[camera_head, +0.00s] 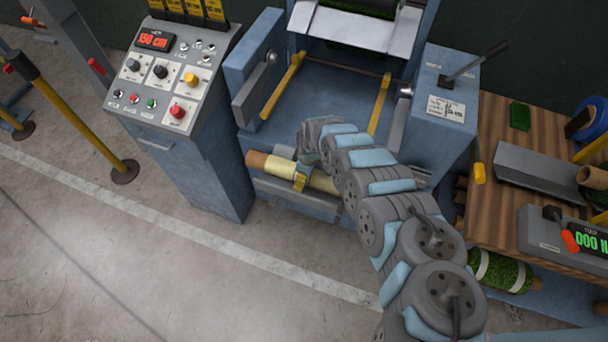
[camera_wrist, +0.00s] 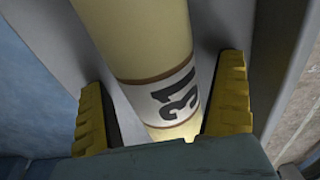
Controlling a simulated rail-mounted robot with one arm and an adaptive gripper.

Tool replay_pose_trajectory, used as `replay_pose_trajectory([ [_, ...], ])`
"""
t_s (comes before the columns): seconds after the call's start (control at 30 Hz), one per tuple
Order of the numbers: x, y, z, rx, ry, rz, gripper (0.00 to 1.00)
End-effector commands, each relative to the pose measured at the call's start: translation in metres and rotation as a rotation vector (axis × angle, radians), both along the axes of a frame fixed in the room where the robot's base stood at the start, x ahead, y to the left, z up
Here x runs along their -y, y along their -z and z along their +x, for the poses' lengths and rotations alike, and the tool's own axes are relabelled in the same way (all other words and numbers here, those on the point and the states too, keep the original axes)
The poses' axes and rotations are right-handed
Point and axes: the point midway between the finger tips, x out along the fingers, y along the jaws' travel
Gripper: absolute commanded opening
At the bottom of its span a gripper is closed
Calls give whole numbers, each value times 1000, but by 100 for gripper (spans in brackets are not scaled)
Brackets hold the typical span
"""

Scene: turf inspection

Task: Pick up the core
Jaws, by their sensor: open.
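The core (camera_head: 280,167) is a pale yellow tube with a brown end, lying level in a cradle at the front of the blue machine. In the wrist view the core (camera_wrist: 140,40) runs between my fingers and shows a white label with dark digits and brown bands. My gripper (camera_head: 300,180) is at the core, with my arm covering its right part. In the wrist view my gripper (camera_wrist: 165,105) is open, with one yellow-padded finger on each side of the core and visible gaps. Whether a finger touches it lower down I cannot tell.
A control console (camera_head: 170,75) with a red display stands left of the machine (camera_head: 340,75). A lever box (camera_head: 445,105) is at its right. A wooden bench (camera_head: 490,135) with a grey scale and a green turf piece is further right. The floor (camera_head: 130,240) in front is clear.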

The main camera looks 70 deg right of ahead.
Motion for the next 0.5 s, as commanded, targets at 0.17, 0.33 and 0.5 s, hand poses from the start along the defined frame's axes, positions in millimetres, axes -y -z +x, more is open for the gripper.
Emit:
replay_pose_trajectory([
  [0.17,0,0,0,0,0,0,100],
  [0.33,0,0,0,0,0,0,51],
  [0.5,0,-1,0,0,0,0,28],
])
